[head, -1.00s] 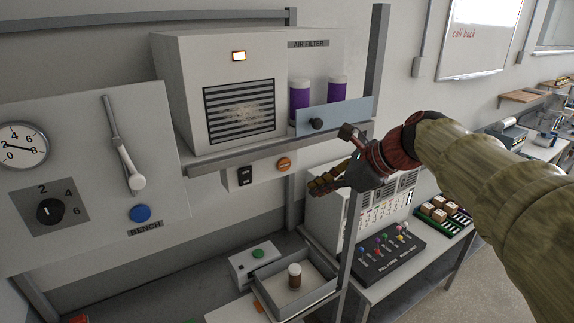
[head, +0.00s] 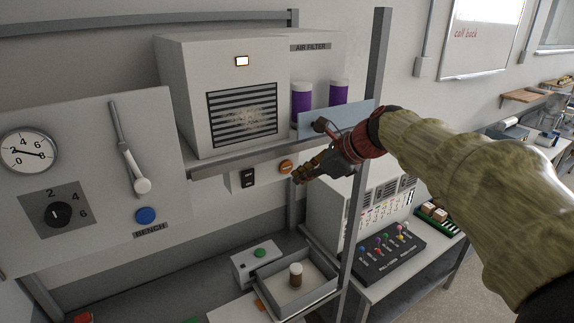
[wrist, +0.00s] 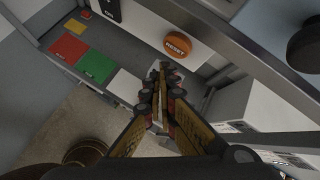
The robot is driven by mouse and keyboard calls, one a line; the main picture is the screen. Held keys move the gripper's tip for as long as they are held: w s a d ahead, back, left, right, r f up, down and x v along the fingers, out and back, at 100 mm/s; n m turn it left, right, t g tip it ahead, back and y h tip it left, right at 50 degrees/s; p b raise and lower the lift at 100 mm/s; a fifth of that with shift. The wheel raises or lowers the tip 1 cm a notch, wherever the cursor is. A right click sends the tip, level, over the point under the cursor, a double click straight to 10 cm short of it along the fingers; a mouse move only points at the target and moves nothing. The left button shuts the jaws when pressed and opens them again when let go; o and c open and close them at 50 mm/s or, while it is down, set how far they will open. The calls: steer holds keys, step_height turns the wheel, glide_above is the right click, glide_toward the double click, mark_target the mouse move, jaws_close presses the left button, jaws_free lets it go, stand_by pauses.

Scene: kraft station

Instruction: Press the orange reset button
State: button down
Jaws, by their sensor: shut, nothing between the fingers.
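The round orange reset button (head: 286,166) sits on a pale panel under the shelf, to the right of a black switch. In the wrist view the reset button (wrist: 177,44) shows its "RESET" lettering, above and a little right of the fingertips. My gripper (head: 300,179) is shut and empty. Its fingertips are just below and right of the button in the head view. In the wrist view my gripper (wrist: 162,72) appears apart from the button, though the exact gap is hard to tell.
The shelf edge (head: 240,161) runs just above the button, carrying the air filter box (head: 190,105) and purple canisters (head: 301,102). A black switch (head: 247,177) is left of the button. A grey post (head: 377,60) stands right. A tray with a jar (head: 295,275) lies below.

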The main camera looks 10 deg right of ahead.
steer(key=shift+w+a, duration=0.15)
steer(key=shift+w, duration=0.45)
stand_by(1.1)
steer(key=shift+w+a+p, duration=0.15)
steer(key=shift+w+p, duration=0.2)
steer(key=shift+p, duration=0.15)
steer(key=shift+w+a+p, duration=0.1)
steer(key=shift+w+p, duration=0.2)
steer(key=shift+w, duration=0.1)
stand_by(0.6)
steer(key=shift+s, duration=0.1)
steer(key=shift+s+d, duration=0.2)
steer(key=shift+s, duration=0.5)
steer(key=s, duration=0.1)
steer(key=s+d, duration=0.1)
steer(key=s, duration=0.1)
steer(key=s+b, duration=0.1)
steer(key=shift+s+d, duration=0.3)
steer(key=shift+s, duration=0.1)
